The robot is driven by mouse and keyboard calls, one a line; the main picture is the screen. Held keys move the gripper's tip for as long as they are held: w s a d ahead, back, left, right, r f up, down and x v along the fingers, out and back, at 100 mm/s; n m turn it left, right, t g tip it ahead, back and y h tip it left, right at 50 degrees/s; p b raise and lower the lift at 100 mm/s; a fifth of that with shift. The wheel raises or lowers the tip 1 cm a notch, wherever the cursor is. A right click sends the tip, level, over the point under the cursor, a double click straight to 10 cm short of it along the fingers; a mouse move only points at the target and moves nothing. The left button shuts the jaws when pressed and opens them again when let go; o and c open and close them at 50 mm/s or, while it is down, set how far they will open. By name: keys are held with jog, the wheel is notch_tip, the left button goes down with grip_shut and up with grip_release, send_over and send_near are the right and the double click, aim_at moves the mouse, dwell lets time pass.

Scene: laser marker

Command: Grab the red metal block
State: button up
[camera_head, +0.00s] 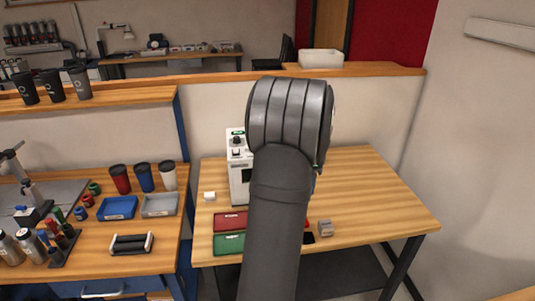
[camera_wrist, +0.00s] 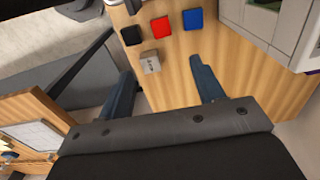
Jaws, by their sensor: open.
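The red metal block (camera_wrist: 161,27) lies on the wooden table in the wrist view, between a black block (camera_wrist: 131,36) and a blue block (camera_wrist: 193,19). My gripper (camera_wrist: 161,68) is open and empty, its two dark blue fingers spread apart. The red block shows beyond the fingertips, toward the top of the picture and apart from them. A grey block (camera_wrist: 150,63) with markings on top shows in the gap between the fingers.
A white machine (camera_head: 239,180) stands at the table's back left. A red tray (camera_head: 231,221) and a green tray (camera_head: 229,243) lie in front of it. The grey block (camera_head: 325,228) also shows right of my arm. The table's right side (camera_head: 385,205) is clear.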

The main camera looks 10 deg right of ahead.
notch_tip(320, 180, down, 18)
jog(key=shift+w+r, duration=0.1)
jog(key=shift+w, duration=0.05)
jog(key=c, duration=1.1)
jog(key=shift+r, duration=0.1)
